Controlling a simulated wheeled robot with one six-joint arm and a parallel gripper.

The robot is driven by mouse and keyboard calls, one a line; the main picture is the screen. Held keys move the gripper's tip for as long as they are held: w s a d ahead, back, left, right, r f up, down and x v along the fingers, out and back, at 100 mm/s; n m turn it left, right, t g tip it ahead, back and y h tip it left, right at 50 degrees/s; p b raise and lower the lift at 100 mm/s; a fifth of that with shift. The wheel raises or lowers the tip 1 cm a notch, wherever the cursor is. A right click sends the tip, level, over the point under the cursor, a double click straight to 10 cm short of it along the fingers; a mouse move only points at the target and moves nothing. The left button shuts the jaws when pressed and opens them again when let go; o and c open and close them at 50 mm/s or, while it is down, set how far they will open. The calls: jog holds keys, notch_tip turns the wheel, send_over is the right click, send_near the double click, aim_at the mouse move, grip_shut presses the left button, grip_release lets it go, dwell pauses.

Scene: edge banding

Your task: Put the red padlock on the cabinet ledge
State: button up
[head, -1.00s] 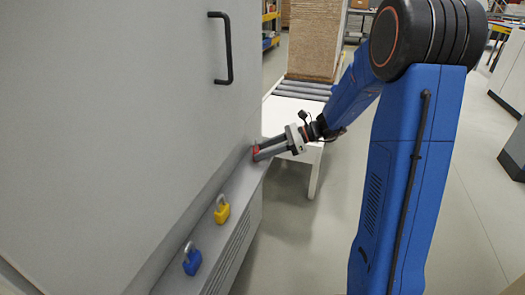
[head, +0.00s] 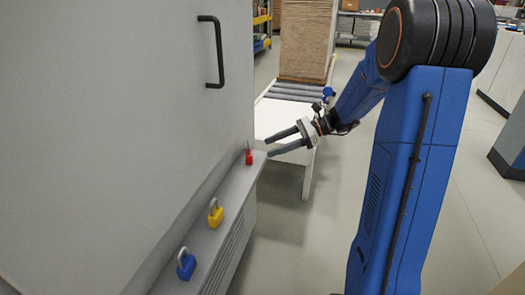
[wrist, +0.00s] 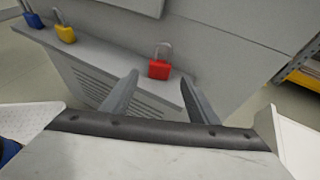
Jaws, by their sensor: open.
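The red padlock (head: 249,158) stands upright on the cabinet ledge (head: 234,187), near the ledge's far end. It also shows in the wrist view (wrist: 159,69), ahead of the fingers and between their lines, with its shackle up. My gripper (head: 283,143) is open and empty, to the right of the padlock and apart from it. In the wrist view my gripper's two fingers (wrist: 160,92) are spread, with a clear gap to the padlock.
A yellow padlock (head: 215,217) and a blue padlock (head: 186,266) stand nearer on the same ledge. The cabinet's grey wall with a black handle (head: 217,52) rises behind the ledge. A white table (head: 280,120) with rollers stands beyond my gripper.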

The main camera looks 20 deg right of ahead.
jog(key=w+v, duration=0.1)
jog(key=v, duration=0.3)
jog(key=s+a+n+g+h, duration=0.1)
jog(key=s+a+n+h, duration=0.25)
jog(key=s, duration=0.55)
jog(key=s+a+n+g+h, duration=0.2)
jog(key=s+a+n, duration=0.25)
jog(key=s, duration=0.35)
jog(key=s+d+n+t+h, duration=0.2)
jog(key=s+n+h, duration=0.1)
jog(key=s+n, duration=0.3)
jog(key=s+d+n+t+h, duration=0.2)
jog(key=s+n+h, duration=0.2)
jog(key=s, duration=0.5)
jog(key=n, duration=0.2)
jog(key=shift+s+n+t, duration=0.2)
jog(key=shift+n+t, duration=0.1)
jog(key=shift+n, duration=0.1)
jog(key=shift+h, duration=0.25)
